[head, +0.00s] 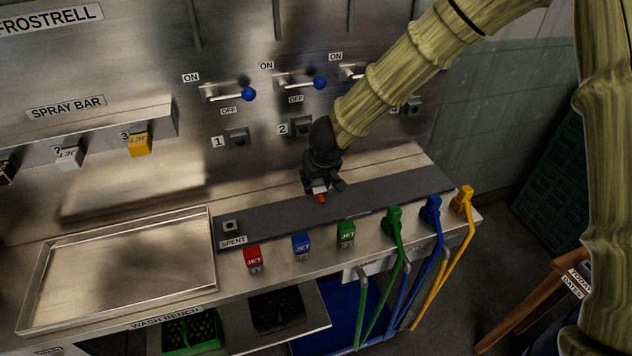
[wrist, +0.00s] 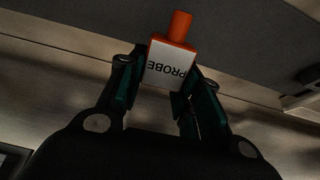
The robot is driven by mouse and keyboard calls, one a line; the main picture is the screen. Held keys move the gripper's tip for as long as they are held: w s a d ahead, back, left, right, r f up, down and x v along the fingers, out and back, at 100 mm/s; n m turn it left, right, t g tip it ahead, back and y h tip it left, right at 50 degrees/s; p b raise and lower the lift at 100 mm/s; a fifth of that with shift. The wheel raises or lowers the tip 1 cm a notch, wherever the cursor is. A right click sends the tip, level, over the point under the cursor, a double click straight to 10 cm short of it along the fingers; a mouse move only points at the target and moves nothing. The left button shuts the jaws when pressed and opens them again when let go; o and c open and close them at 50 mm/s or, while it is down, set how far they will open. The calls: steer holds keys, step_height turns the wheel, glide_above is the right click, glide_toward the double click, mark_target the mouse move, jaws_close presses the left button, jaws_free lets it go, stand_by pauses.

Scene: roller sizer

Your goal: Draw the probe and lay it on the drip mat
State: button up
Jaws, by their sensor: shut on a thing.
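My gripper (head: 322,188) is over the dark grey strip (head: 385,194) along the bench, which looks like the drip mat. It is shut on the probe (head: 320,197), of which only a small orange bit shows below the fingers. In the wrist view the probe (wrist: 172,62) has a white block lettered PROBE and an orange end pointing away from my gripper (wrist: 165,72). The fingers are on either side of the white block. The dark strip (wrist: 255,40) fills the upper right there. I cannot tell whether the probe touches it.
Red (head: 252,258), blue (head: 302,246) and green (head: 346,234) JET blocks line the front edge. Coloured hose nozzles (head: 432,210) stand at the right. A grey block (head: 230,228) sits by the SPENT label. A shallow metal tray (head: 212,262) is at left; blue-knobbed levers (head: 320,83) are on the wall.

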mark_target(322, 199)
steer(key=shift+f+b, duration=1.4)
steer(key=shift+b, duration=0.3)
steer(key=o, duration=1)
steer(key=shift+c, duration=0.2)
steer(key=v, duration=1.2)
steer(key=shift+d, duration=0.1)
